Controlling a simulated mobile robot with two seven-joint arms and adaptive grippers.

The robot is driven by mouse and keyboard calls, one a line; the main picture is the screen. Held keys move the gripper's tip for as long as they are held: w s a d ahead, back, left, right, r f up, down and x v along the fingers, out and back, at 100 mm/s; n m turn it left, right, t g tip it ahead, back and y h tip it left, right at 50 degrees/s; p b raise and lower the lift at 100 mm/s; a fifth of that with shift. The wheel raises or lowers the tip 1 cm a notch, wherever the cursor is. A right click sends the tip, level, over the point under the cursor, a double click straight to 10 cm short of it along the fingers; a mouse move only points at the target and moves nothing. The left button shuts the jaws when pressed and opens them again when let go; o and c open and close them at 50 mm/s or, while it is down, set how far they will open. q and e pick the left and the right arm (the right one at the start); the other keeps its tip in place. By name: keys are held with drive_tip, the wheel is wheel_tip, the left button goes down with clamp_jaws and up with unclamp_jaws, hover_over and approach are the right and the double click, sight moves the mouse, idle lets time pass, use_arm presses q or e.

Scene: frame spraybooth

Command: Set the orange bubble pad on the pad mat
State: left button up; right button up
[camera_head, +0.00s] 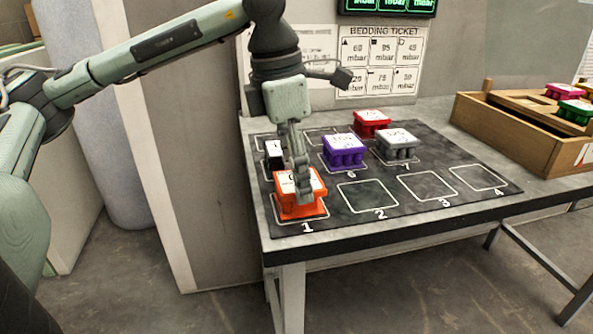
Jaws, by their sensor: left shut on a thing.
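The orange bubble pad (288,207) is at square 1, at the front left of the dark pad mat (335,226). It has a white label on top, partly covered by my fingers. My left gripper (302,196) comes down from above and is shut on the orange pad. The pad looks level and at or very near the mat; I cannot tell whether it touches. My right gripper is out of view.
A purple pad (345,150), a grey pad (396,145), a red pad (371,123) and a black pad (273,151) stand on the mat. Squares 2, 3 and 4 are empty. A wooden crate (510,137) with pads stands at the right.

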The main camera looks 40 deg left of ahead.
use_arm(q)
drive_tip(key=shift+f, duration=0.1)
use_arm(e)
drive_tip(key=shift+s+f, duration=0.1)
use_arm(q)
drive_tip(key=o, duration=1.1)
drive_tip(key=shift+o, duration=0.2)
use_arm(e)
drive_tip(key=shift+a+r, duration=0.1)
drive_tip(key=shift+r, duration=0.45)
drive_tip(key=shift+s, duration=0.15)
